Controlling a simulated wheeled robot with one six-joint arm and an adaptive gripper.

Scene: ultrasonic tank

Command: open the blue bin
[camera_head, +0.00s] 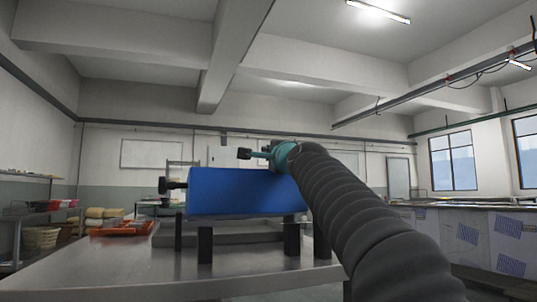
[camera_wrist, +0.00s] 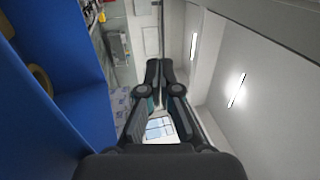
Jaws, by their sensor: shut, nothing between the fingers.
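The blue bin (camera_head: 235,192) stands on black legs on the metal table, and its closed-looking front faces me in the head view. A dark knob-like part sticks out at its left end. In the wrist view, blue panels of the bin (camera_wrist: 85,118) fill the left side, with a recess between them where a yellow curved thing (camera_wrist: 41,80) shows. I cannot tell how far its lid stands open. My gripper (camera_head: 244,153) is above the bin's top right, pointing left. Its fingers (camera_wrist: 159,68) are together and empty, beside the blue panels; contact cannot be told.
The metal table (camera_head: 110,270) is bare at the front left. A shelf (camera_head: 40,180) with baskets stands at far left. A long counter (camera_head: 480,235) stands at right.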

